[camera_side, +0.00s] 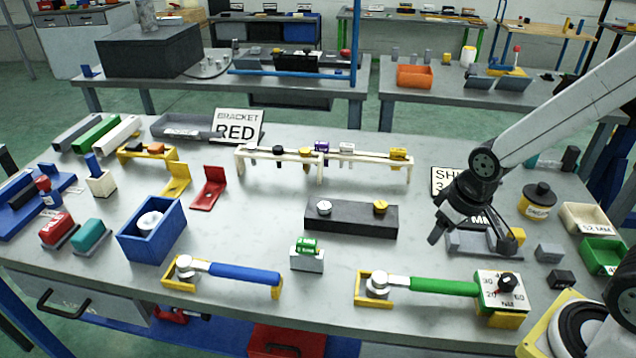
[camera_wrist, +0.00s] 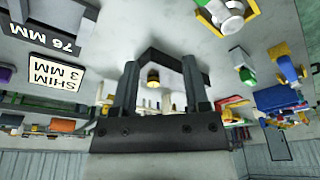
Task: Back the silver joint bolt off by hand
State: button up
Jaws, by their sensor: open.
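A dark block (camera_side: 350,219) lies in the middle of the table in the side view. The silver bolt (camera_side: 324,207) stands at its left end, and a gold bolt (camera_side: 380,206) stands at its right end. My gripper (camera_side: 470,236) is open and empty, to the right of the block and clear of both bolts, over a grey fixture. In the wrist view my gripper's fingers (camera_wrist: 157,80) are spread, with a small gold-coloured piece visible between them. I cannot clearly pick out the silver bolt in the wrist view.
A blue-handled wrench (camera_side: 240,273) and a green-handled wrench (camera_side: 440,286) lie along the front. A green-topped holder (camera_side: 307,256) stands in front of the block. A pale rack (camera_side: 330,160) stands behind it. A black-capped yellow jar (camera_side: 538,203) is at right.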

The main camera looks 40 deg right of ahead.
jog(key=shift+o, duration=1.4)
jog(key=m+y, duration=0.3)
jog(key=m, duration=2.4)
send_near(325, 205)
jog(key=shift+s+a+f+t, duration=0.1)
jog(key=shift+f+t, duration=0.2)
jog(key=shift+f, duration=0.15)
jog(key=shift+f, duration=0.15)
jog(key=shift+x, duration=3.75)
jog(key=shift+a, duration=0.1)
